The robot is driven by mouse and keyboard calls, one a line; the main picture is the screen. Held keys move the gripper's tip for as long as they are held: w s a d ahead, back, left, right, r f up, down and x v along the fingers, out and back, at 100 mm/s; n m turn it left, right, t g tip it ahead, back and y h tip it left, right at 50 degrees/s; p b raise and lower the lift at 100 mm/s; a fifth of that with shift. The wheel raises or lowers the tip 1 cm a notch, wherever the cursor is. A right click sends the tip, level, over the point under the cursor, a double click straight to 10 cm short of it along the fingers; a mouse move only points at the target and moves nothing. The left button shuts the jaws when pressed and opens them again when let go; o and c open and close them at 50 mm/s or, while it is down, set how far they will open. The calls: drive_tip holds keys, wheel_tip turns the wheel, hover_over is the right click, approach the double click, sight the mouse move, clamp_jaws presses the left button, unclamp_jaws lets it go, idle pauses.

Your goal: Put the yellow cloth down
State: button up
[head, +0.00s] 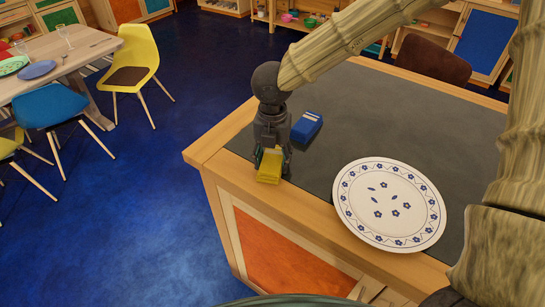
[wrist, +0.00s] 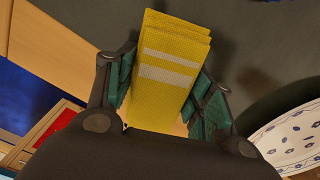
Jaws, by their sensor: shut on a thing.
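The yellow cloth (head: 270,166) is a folded stack with two pale stripes, seen closely in the wrist view (wrist: 176,62). My gripper (head: 271,152) is shut on it, with the green finger pads on either side of the cloth in the wrist view (wrist: 165,100). The cloth is at the left front part of the counter (head: 330,140), near the wooden edge. I cannot tell whether its underside touches the counter top.
A folded blue cloth (head: 306,127) lies on the dark counter top just behind and right of my gripper. A white plate with blue flowers (head: 389,204) sits to the right, partly over the wooden edge. The counter's left end drops to the blue floor (head: 130,215). Clear counter lies behind the plate.

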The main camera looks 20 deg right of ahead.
sight(272, 156)
drive_tip(key=o, duration=1.3)
drive_tip(key=shift+f, duration=0.1)
drive_tip(key=shift+c, duration=0.2)
wheel_tip(272, 156, up, 12)
drive_tip(key=b, duration=0.2)
drive_tip(key=shift+r, duration=0.2)
